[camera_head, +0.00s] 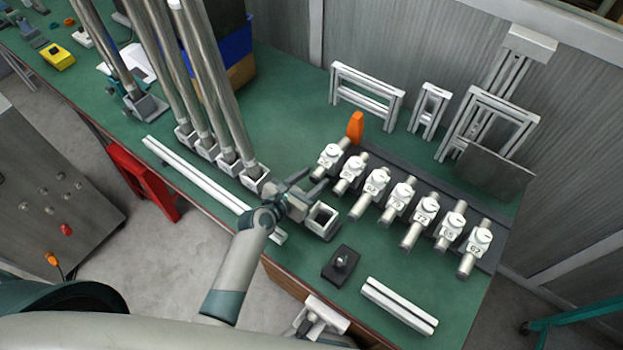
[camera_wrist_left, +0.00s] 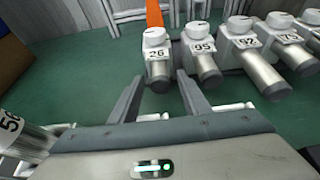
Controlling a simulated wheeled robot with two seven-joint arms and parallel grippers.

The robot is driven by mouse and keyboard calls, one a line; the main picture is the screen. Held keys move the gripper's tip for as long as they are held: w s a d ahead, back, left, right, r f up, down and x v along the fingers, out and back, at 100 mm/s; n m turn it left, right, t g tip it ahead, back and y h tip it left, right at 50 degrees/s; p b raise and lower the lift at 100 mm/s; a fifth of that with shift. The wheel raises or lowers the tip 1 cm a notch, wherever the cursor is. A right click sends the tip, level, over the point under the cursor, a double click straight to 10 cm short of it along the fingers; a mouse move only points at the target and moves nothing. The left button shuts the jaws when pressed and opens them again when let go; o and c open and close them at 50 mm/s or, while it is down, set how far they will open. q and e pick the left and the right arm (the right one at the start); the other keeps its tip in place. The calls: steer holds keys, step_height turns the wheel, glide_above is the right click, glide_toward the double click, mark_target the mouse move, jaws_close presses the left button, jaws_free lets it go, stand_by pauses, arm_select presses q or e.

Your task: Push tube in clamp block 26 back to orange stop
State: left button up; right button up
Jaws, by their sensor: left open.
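Clamp block 26 (camera_head: 330,157) is the leftmost of a row of white numbered clamp blocks; its number is readable in the left wrist view (camera_wrist_left: 156,43). A metal tube (camera_wrist_left: 160,76) lies in it, its dark front end sticking out toward me. The orange stop (camera_head: 355,126) stands upright behind block 26, and it also shows in the left wrist view (camera_wrist_left: 153,14). My left gripper (camera_head: 308,182) is open in front of block 26. In the left wrist view its fingers (camera_wrist_left: 161,84) point at the block, one on each side of the tube end. I do not make out my right gripper.
Block 95 (camera_wrist_left: 203,48) stands close to the right, followed by several more blocks with tubes. Tall tubes (camera_head: 222,100) stand in sockets to the left. A square holder (camera_head: 321,220) and a black fixture (camera_head: 341,263) are near the front. White rails (camera_head: 400,306) lie at the front right.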

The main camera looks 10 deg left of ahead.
mark_target(316, 174)
arm_select(q)
jaws_close()
steer(key=shift+w+d+r, duration=0.1)
steer(key=shift+w+d, duration=0.15)
steer(key=shift+w, duration=0.25)
steer(key=shift+w+d+r, duration=0.1)
steer(key=shift+w+d, duration=0.1)
steer(key=shift+w, duration=0.3)
steer(key=shift+w+d+f+p, duration=0.2)
steer(key=shift+w+p, duration=0.1)
steer(key=shift+w, duration=0.1)
jaws_free()
steer(key=shift+s, duration=0.1)
steer(key=b+v, duration=0.2)
steer(key=v, duration=1.5)
steer(key=shift+r, duration=0.3)
steer(key=shift+s+f, duration=0.1)
